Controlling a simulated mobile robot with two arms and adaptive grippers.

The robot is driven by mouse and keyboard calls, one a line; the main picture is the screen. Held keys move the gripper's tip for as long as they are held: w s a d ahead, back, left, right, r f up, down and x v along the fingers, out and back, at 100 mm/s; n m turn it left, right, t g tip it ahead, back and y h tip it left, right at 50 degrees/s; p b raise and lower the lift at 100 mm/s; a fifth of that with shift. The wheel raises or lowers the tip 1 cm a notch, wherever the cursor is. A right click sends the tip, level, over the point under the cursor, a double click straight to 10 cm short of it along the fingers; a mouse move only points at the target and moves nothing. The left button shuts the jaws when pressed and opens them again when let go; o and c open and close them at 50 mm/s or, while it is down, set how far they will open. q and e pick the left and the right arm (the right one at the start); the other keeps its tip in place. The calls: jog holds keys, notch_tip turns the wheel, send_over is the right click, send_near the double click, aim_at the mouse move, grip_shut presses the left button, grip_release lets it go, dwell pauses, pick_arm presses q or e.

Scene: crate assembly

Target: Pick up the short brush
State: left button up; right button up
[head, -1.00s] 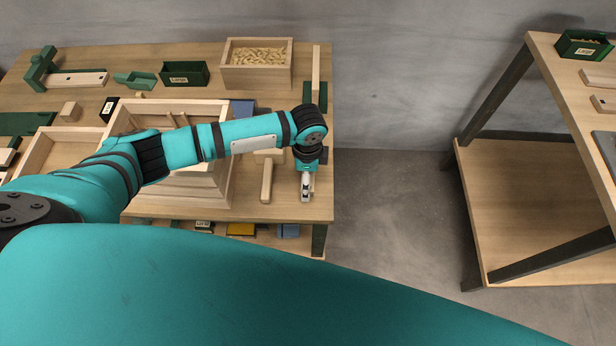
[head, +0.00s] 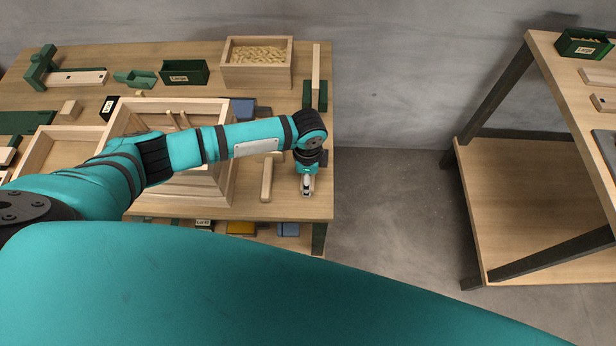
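A pale wooden handle (head: 267,182) lies on the workbench near its front right, pointing toward the front edge. Its far end is hidden behind my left forearm, so I cannot tell whether it is the short brush. My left gripper (head: 308,190) points down just right of this handle, near the bench's right edge, apart from it. Its fingers are too small to show whether they are open or what is between them. My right gripper is out of view.
The wooden workbench (head: 225,211) holds a wooden crate (head: 231,172) left of the handle, partly behind my forearm. A box of wood pieces (head: 258,77) and a green box (head: 184,73) stand at the back. Open floor (head: 390,210) separates a second table (head: 546,62) at right.

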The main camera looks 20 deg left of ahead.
pick_arm(q)
jog(key=shift+r, duration=0.1)
notch_tip(320, 180, up, 10)
jog(key=shift+f+b, duration=0.1)
jog(key=shift+b, duration=0.25)
jog(key=o, duration=0.6)
jog(key=shift+c, duration=0.2)
jog(key=c, duration=0.4)
